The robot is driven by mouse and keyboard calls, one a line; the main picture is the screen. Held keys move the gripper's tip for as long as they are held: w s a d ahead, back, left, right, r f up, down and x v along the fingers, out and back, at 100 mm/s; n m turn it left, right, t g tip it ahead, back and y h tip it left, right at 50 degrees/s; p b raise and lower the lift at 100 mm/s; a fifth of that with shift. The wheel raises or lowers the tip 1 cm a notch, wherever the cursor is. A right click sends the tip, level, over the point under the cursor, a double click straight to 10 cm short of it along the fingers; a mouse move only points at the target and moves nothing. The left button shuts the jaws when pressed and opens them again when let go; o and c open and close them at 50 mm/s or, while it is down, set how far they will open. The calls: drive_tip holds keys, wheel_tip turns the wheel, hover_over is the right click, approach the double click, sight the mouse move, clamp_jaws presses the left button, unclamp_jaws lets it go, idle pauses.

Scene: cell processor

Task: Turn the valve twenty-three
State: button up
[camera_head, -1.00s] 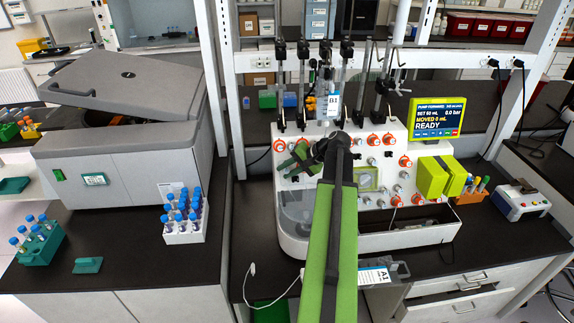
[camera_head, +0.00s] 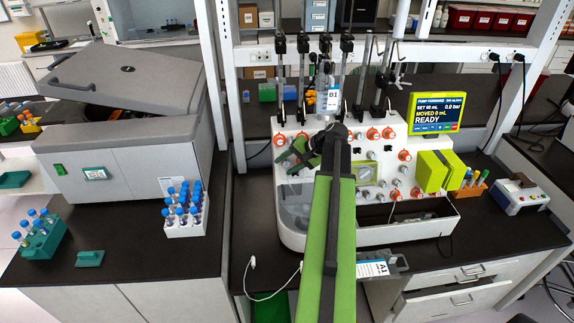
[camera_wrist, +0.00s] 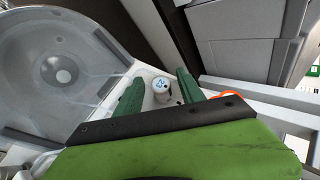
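The cell processor (camera_head: 290,213) is a white machine with several orange and grey round valves on its sloped face. In the wrist view a white round valve knob (camera_wrist: 161,86) with a small blue marking sits between my fingers; the marking looks like 23, but is small and turned. My gripper (camera_wrist: 160,88) is open, with one green finger on each side of the knob. I cannot tell whether the fingers touch it. In the head view my gripper (camera_head: 297,153) is at the left part of the valve face, and the knob is hidden behind it.
A clear round chamber (camera_wrist: 62,72) lies close left of my fingers in the wrist view. A yellow-framed screen (camera_head: 436,113) reads READY. Yellow-green blocks (camera_head: 433,172) stand at the right of the face. Bags and clamps hang above. A centrifuge (camera_head: 130,125) stands to the left.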

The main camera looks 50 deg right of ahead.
drive_tip(key=p+v, duration=1.2)
drive_tip(key=v, duration=0.5)
drive_tip(key=shift+s+r, duration=0.15)
drive_tip(key=shift+r, duration=0.1)
